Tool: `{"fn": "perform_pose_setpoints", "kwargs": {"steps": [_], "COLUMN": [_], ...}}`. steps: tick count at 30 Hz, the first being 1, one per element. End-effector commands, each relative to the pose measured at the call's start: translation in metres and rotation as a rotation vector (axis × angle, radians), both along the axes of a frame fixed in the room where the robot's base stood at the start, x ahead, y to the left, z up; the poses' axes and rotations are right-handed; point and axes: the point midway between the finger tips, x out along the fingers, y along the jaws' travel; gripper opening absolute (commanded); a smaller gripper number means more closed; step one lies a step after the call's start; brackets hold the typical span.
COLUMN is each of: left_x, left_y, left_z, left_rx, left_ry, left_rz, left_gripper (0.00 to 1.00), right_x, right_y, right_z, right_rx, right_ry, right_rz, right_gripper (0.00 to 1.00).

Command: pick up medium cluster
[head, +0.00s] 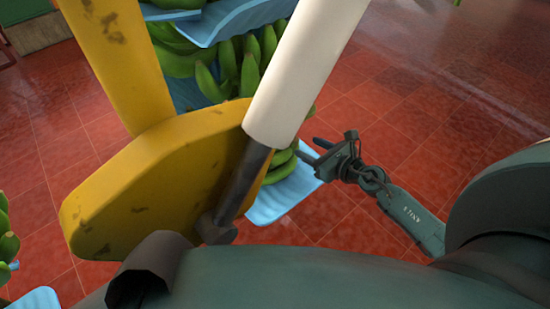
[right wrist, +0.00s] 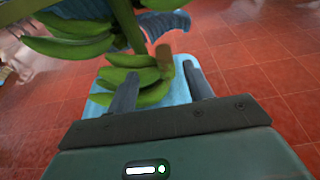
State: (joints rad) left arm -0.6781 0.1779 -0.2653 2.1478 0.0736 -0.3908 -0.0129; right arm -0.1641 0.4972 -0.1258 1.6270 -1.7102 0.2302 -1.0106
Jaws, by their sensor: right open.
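Green banana clusters hang on a stem in the head view, one upper cluster (head: 228,72) and one lower cluster (head: 283,158) partly hidden. I cannot tell which is the medium one. My right gripper (head: 318,152) is open, to the right of the lower bananas and apart from them in the head view. In the right wrist view my right gripper (right wrist: 161,70) has its fingers apart. A small green cluster (right wrist: 150,92) with a brown cut end shows beyond and between the fingers, and I see no contact. My left gripper is not in view.
A light blue sheet (head: 285,198) lies under the lower bananas, and another blue sheet (head: 236,18) separates the upper ones. More bananas (head: 5,235) show at the left edge. A green stem (right wrist: 127,22) rises near the left finger. The red tiled floor (head: 430,100) at right is clear.

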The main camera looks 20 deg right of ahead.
Motion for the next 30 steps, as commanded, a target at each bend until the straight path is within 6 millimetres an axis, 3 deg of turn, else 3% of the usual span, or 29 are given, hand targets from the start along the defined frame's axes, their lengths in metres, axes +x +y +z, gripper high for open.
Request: {"fn": "perform_pose_setpoints", "kwargs": {"steps": [18,26,30], "left_x": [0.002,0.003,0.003], "left_y": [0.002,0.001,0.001], "left_z": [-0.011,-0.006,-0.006], "left_rx": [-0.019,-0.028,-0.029], "left_ry": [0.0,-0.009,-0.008], "left_rz": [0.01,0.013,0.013], "left_gripper": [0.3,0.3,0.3], "right_x": [0.065,0.068,0.068], "right_y": [0.017,0.019,0.019], "right_z": [-0.022,-0.022,-0.022], "right_rx": [0.004,0.002,0.003], "right_ry": [0.0,0.001,0.0], "right_rz": [-0.002,-0.002,-0.002], "right_gripper": [0.52,0.52,0.42]}}
